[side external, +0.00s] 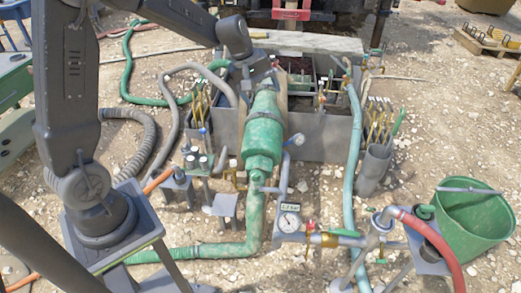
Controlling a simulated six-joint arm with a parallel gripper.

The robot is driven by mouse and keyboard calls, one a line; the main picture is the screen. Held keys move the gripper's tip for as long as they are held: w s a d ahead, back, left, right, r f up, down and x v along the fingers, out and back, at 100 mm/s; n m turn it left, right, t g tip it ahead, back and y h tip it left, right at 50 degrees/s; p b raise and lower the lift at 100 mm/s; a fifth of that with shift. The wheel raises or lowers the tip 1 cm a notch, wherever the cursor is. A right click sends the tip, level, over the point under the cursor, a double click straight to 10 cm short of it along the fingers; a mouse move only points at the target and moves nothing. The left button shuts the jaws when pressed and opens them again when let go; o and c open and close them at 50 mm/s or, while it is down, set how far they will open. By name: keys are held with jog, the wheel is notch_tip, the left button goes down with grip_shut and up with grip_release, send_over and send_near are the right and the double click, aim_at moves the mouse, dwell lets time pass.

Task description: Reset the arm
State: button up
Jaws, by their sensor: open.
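My arm stands at the left on a grey stand and reaches over to the right along the top of the picture. My gripper (262,84) is at its end, pointing down, just above and behind the top of the green cylinder (264,135) as seen from this side. It is open. Its fingertips are small and partly hidden, and I cannot tell whether they touch anything. No object shows held in it. The grey tank (322,135) stands behind the cylinder, with compartments open at the top.
A pressure gauge (289,221), a pipe with valves (345,239) and a red hose (432,240) are in front. A green bucket (474,222) stands at the right. A grey holder (374,168) carries upright tools. Hoses (147,130) lie at the left. Open gravel (450,130) is at the right.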

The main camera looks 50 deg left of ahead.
jog(key=s+d+r+m, duration=0.3)
jog(key=s+d+r, duration=0.1)
jog(key=s, duration=0.2)
jog(key=s+d+r+m, duration=0.3)
jog(key=s+r+m, duration=0.1)
jog(key=s, duration=0.2)
jog(key=s+d+m+t+y, duration=0.2)
jog(key=s+m, duration=0.3)
jog(key=s, duration=0.8)
jog(key=shift+d+r+m, duration=0.15)
jog(key=shift+r+m, duration=0.1)
jog(key=shift+m, duration=0.05)
dwell(2.7)
